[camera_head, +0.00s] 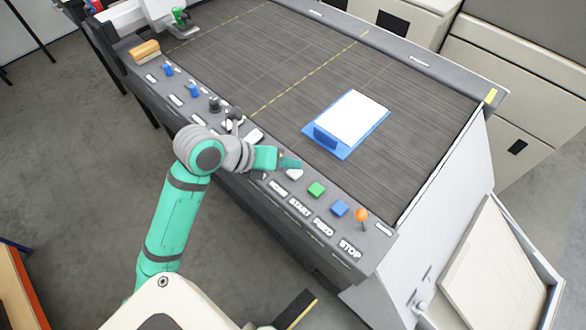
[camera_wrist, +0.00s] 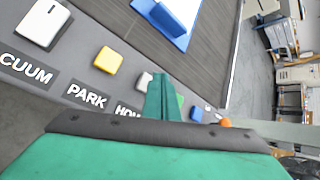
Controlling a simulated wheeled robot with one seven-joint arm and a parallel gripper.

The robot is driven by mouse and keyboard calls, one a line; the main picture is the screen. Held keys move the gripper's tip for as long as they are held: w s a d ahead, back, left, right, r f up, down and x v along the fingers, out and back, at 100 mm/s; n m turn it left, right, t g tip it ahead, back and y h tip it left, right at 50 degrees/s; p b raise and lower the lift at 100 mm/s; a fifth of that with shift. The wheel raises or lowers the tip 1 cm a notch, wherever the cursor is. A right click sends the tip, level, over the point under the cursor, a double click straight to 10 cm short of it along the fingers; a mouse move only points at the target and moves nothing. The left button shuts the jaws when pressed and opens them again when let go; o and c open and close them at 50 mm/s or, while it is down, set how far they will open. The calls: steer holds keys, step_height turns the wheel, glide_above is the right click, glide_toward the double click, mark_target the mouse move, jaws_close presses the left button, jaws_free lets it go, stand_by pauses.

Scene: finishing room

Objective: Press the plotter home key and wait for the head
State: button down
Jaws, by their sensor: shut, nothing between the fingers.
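The plotter's control strip runs along its near edge. The white home key (camera_head: 294,174) is just below my fingertips in the head view, above the HOME label (camera_head: 278,188). In the wrist view the home key (camera_wrist: 144,80) shows just left of the fingers, partly hidden by them. My gripper (camera_head: 289,163) is shut and empty, over the strip beside this key; I cannot tell whether it touches. It also shows in the wrist view (camera_wrist: 161,95). The plotter head (camera_head: 181,19), with a green part, is at the far left end of the bed.
A green key (camera_head: 316,189), a blue key (camera_head: 340,208) and an orange stop button (camera_head: 361,216) follow to the right. A yellow park key (camera_wrist: 107,60) lies on the other side.

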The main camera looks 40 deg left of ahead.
steer(key=shift+f, duration=0.2)
steer(key=shift+f, duration=0.2)
steer(key=shift+f, duration=0.55)
stand_by(0.9)
steer(key=shift+r, duration=0.95)
